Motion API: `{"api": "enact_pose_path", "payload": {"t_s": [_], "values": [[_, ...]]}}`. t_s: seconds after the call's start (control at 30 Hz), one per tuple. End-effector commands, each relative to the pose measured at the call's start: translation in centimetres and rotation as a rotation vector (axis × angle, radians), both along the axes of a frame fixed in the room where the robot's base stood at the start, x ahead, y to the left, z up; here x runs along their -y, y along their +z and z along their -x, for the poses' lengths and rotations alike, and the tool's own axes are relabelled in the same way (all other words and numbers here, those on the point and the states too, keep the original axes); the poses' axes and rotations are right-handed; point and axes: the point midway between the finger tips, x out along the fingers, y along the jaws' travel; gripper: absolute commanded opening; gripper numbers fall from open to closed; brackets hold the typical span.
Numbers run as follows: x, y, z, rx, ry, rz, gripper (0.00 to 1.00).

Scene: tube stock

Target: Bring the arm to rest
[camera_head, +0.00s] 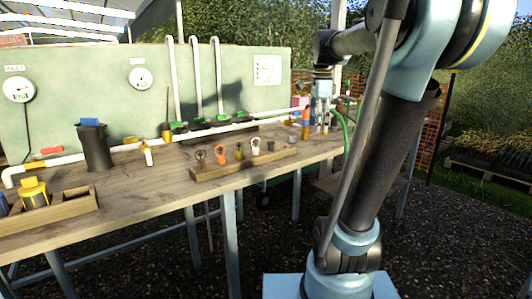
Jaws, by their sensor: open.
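My arm rises from its base at the bottom right, bends at the top right corner, and its forearm reaches back left over the far right end of the bench. My gripper (321,118) hangs pointing down there, small in the view. Its jaws look open, and I make out nothing held between them. An orange and blue upright object (305,124) stands just left of it. Whether the two touch, I cannot tell.
The wooden bench (130,190) carries a rack (243,164) of several small tools, a dark cup (95,147), a wooden tray (66,208) with a yellow-topped item at left, and white pipes (198,70) along the green back panel. A green hose (345,135) lies right of my gripper.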

Motion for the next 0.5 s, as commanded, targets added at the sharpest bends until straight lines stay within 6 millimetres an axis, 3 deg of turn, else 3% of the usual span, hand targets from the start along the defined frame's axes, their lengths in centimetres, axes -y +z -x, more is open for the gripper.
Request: {"api": "enact_pose_path", "payload": {"t_s": [0.1,0.5], "values": [[0.1,-3.0,3.5,0.017,0.196,0.016,0.51],[0.1,-14.1,13.6,0.071,0.876,0.093,0.51]]}}
